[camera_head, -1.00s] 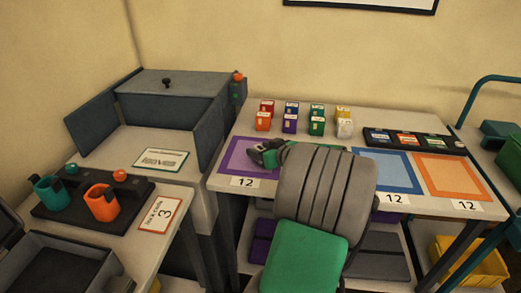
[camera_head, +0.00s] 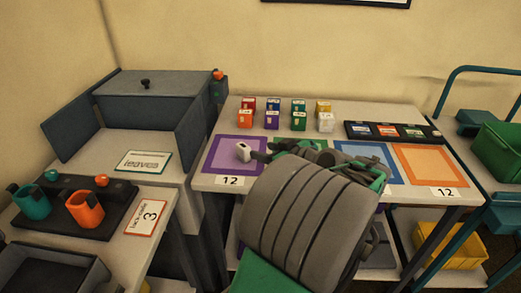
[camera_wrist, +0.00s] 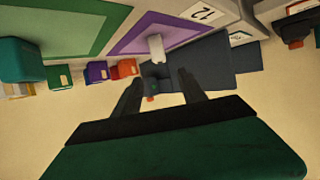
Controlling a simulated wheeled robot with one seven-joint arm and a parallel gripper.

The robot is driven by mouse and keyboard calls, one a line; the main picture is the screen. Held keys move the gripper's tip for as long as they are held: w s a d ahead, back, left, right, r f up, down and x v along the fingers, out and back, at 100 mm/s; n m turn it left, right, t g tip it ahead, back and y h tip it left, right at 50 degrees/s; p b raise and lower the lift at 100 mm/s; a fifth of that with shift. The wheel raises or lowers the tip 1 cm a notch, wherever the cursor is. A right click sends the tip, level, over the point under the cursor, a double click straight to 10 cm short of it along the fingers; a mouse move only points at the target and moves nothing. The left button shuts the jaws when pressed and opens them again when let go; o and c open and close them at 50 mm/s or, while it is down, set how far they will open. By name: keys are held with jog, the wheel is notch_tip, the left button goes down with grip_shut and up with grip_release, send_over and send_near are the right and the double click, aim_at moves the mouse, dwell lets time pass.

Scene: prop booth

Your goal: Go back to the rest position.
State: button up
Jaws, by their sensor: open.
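My gripper (camera_head: 272,153) is open and empty in the head view, near the border of the purple and green mats, largely behind my arm. In the wrist view both dark fingers of my gripper (camera_wrist: 160,88) stand apart with nothing between them. A small white item (camera_head: 243,152) lies on the purple-bordered mat (camera_head: 211,168), just left of my fingers and apart from them. It also shows in the wrist view (camera_wrist: 156,48), beyond the fingertips. My grey arm hides part of the table front and much of the green-bordered mat (camera_head: 322,143).
Several small coloured boxes (camera_head: 298,120) stand in rows behind the mats. A dark tray (camera_head: 430,139) holds labelled items at right. Blue (camera_head: 392,175) and orange (camera_head: 455,180) mats are empty. A cup rack (camera_head: 118,215) and grey folding-walled box (camera_head: 160,85) stand left.

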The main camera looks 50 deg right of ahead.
jog(key=w+a+r+n+g+y+p, duration=0.1)
jog(key=w+a+g+y+p, duration=0.2)
jog(key=a, duration=0.7)
jog(key=w+a+r+n+g+p, duration=0.1)
jog(key=w+a+g+p, duration=0.3)
jog(key=a, duration=0.5)
jog(key=s+a+r+g+p, duration=0.1)
jog(key=s+a+r+p, duration=0.1)
jog(key=s+a, duration=0.3)
jog(key=s+a+r+g+h+p, duration=0.1)
jog(key=s+a+p, duration=0.3)
jog(key=a, duration=0.6)
jog(key=shift+s+r+g+p, duration=0.35)
jog(key=shift+r+g+p, duration=0.15)
jog(key=shift+r+p, duration=0.2)
jog(key=shift+a, duration=0.1)
